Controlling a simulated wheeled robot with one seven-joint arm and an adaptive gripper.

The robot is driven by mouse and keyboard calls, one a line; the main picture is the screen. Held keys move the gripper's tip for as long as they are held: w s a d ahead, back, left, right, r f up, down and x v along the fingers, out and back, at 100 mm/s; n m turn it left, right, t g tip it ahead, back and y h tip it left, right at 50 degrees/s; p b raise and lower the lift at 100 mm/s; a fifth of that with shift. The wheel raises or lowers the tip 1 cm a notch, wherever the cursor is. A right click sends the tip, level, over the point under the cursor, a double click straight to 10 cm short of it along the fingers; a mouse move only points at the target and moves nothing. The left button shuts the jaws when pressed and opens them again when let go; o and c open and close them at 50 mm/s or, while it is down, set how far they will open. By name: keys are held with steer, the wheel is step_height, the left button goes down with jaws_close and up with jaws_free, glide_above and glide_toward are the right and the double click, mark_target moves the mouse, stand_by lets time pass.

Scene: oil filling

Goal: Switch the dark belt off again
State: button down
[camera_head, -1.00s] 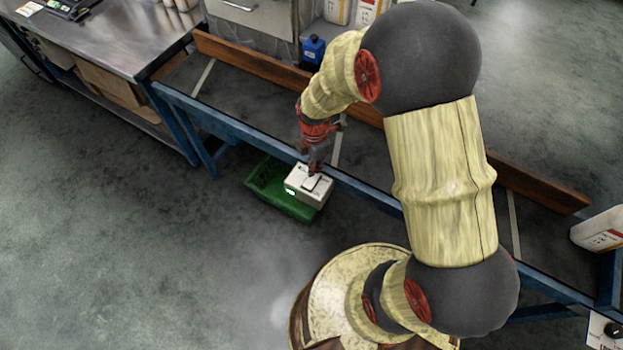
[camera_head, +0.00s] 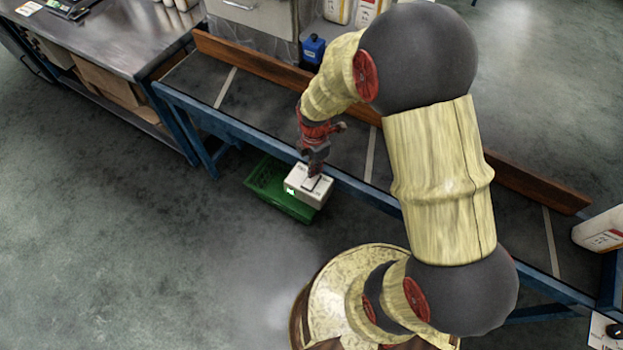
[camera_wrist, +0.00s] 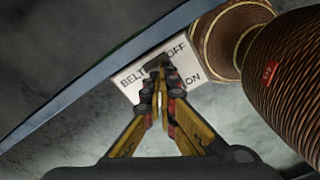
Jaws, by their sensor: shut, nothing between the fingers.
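The dark belt (camera_head: 270,107) runs diagonally through the head view, with pale cross stripes, a blue frame and a brown rail. A white switch box (camera_head: 320,196) with a small lit green patch sits at the belt's near edge. In the wrist view the box (camera_wrist: 132,84) reads BELT, OFF and ON. My gripper (camera_head: 315,174) points down at the top of the box. In the wrist view my gripper (camera_wrist: 160,82) has its fingers together, empty, over the dark rocker between OFF and ON. The fingers hide part of the rocker, and contact is unclear.
A green crate (camera_head: 264,182) is below the box. A blue bottle (camera_head: 313,50) stands by the far rail. A white container (camera_head: 600,229) is at the right end, above a panel with a black knob (camera_head: 614,331). A steel table (camera_head: 130,35) stands at upper left.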

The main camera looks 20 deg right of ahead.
steer(key=shift+f+b, duration=0.3)
steer(key=shift+f, duration=0.35)
stand_by(0.4)
steer(key=shift+r+p, duration=2.85)
steer(key=shift+r, duration=0.7)
